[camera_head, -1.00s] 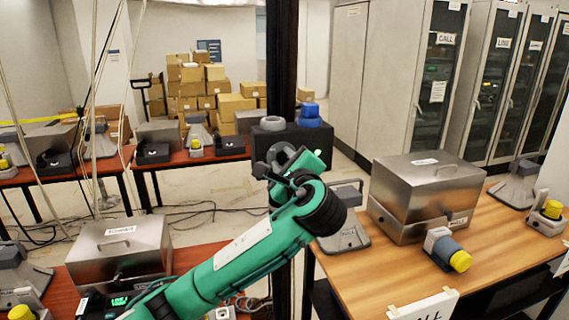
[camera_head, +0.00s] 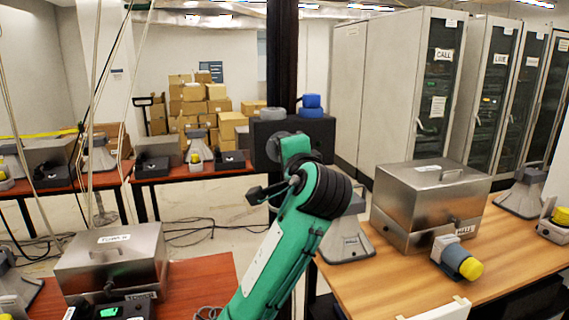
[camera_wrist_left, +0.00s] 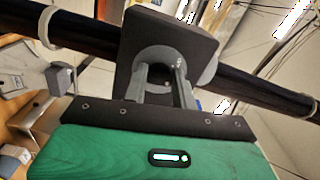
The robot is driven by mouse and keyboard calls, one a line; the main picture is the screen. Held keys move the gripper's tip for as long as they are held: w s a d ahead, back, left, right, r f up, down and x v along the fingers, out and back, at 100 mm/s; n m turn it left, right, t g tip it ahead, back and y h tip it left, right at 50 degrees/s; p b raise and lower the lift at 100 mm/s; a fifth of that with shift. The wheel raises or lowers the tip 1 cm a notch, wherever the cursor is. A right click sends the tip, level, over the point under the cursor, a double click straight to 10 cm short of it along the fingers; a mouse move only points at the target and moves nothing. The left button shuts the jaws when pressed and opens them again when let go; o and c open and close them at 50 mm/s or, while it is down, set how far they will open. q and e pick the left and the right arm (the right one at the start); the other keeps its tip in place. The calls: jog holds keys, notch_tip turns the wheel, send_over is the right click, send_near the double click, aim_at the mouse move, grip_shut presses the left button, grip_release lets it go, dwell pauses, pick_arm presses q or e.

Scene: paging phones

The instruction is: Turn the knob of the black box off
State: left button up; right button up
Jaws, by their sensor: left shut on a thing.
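The black box (camera_head: 320,140) is fixed to a dark post in the middle of the head view. Its dark front plate (camera_wrist_left: 185,35) fills the upper middle of the left wrist view. A round grey knob (camera_wrist_left: 157,60) sits on that plate. My left gripper (camera_wrist_left: 160,75) is shut on the knob, with its fingers at the knob's sides. I cannot read the knob's setting. My right gripper is not in view.
The dark post (camera_head: 282,50) stands upright behind the box. A blue round object (camera_head: 311,104) rests on the box. A wooden table (camera_head: 400,280) with a metal case (camera_head: 420,205) is at right. Red tables (camera_head: 200,290) with phones and cases are at left.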

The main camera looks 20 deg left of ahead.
pick_arm(q)
jog(key=n+b, duration=0.1)
jog(key=n, duration=0.1)
jog(key=n+b, duration=0.3)
jog(key=n, duration=0.2)
jog(key=shift+d+f, duration=0.1)
jog(key=shift+f, duration=0.25)
jog(key=shift+n+b, duration=0.3)
jog(key=o, duration=1)
jog(key=shift+r, duration=0.15)
jog(key=shift+w, duration=0.1)
